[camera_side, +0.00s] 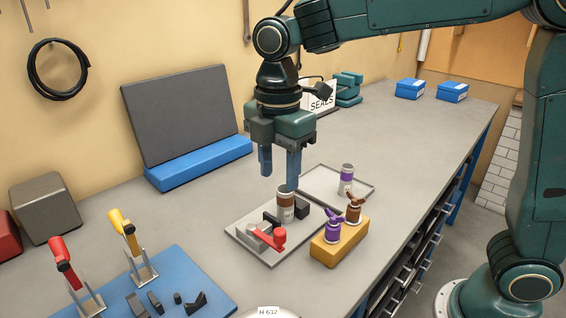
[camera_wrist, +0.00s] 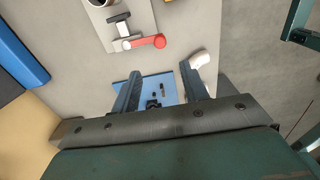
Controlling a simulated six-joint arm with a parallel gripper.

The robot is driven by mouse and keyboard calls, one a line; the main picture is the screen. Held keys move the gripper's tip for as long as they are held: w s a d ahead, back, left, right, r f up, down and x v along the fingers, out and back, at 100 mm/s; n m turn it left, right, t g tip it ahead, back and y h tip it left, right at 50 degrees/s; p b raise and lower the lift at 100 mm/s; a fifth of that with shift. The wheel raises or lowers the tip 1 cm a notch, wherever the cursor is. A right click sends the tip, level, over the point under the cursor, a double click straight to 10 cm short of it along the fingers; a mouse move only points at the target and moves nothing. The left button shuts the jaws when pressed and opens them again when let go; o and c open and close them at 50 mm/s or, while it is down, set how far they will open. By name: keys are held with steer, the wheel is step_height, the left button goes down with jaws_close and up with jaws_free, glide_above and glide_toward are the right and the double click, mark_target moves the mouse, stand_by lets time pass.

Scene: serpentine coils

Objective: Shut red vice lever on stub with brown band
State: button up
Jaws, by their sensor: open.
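The stub with the brown band (camera_side: 286,206) stands upright on a grey plate (camera_side: 247,237), between dark vice blocks. In the wrist view only the edge of a round stub (camera_wrist: 102,3) shows at the top. The red vice lever (camera_side: 268,238) lies low at the front of that plate. In the wrist view the red lever (camera_wrist: 148,42) points right from a pale pivot beside a black bar. Whether the jaw touches the stub is unclear. My gripper (camera_side: 279,176) is open and empty, pointing down above the plate, with one finger just over the stub.
A stub with a purple band (camera_side: 346,180) stands on a second plate (camera_side: 318,190). A yellow block (camera_side: 339,247) holds purple and brown winged pieces. A blue board (camera_side: 190,285) with red- and yellow-handled clamps is at front left. Bare bench lies left of the plate.

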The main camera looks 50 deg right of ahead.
mark_target(280, 231)
step_height(280, 231, down, 14)
steer(key=shift+r, duration=0.1)
stand_by(0.9)
steer(key=shift+c, duration=0.4)
jaws_close()
